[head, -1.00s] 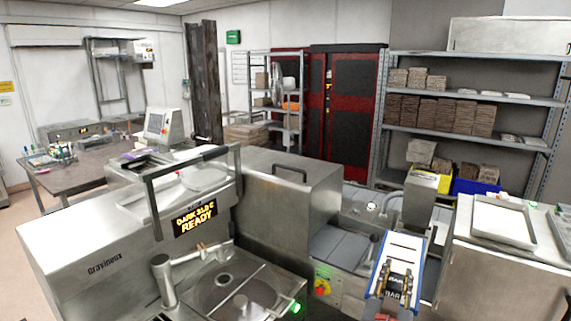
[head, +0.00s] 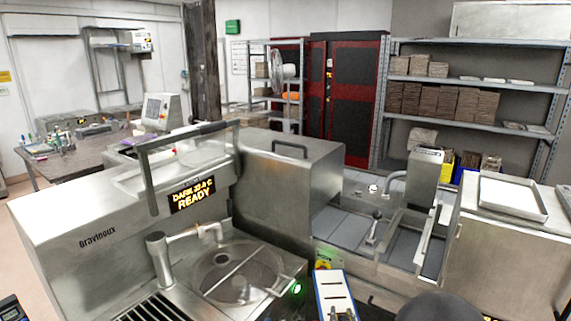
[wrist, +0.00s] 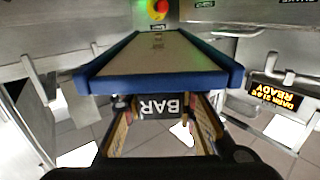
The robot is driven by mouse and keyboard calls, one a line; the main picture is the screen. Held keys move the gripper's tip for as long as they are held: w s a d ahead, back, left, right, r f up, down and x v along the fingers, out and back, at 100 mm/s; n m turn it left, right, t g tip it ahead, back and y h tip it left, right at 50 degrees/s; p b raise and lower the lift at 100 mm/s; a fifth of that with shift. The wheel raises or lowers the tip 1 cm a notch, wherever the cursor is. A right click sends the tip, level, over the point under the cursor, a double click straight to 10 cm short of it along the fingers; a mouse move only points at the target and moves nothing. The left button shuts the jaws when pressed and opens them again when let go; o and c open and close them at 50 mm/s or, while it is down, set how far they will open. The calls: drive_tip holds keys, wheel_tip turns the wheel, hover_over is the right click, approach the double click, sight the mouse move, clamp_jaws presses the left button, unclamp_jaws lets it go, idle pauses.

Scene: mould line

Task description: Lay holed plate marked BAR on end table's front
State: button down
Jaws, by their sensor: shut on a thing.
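A long plate with a pale face and blue edges (head: 334,292) shows at the bottom of the head view. My gripper (wrist: 163,118) is shut on this near end, with a finger on each side of the label. In the head view only a bit of my gripper (head: 342,316) shows at the bottom edge. The plate is held clear of the floor. I cannot tell for sure which surface is the end table.
A steel machine with a READY display (head: 192,195) and a round basin (head: 238,272) stands close on the left. A conveyor bed (head: 350,215) lies beyond. A steel cabinet (head: 505,258) with a shallow tray (head: 512,200) is at right. A cluttered dark table (head: 80,160) stands far left.

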drive_tip(key=s+d+f, duration=0.1)
drive_tip(key=s+f, duration=0.2)
drive_tip(key=f, duration=0.4)
drive_tip(key=s+d+f+b, duration=0.1)
drive_tip(key=s+f, duration=0.3)
drive_tip(key=f, duration=0.3)
drive_tip(key=shift+d+f+h+b, duration=0.15)
drive_tip(key=shift+h+b, duration=0.15)
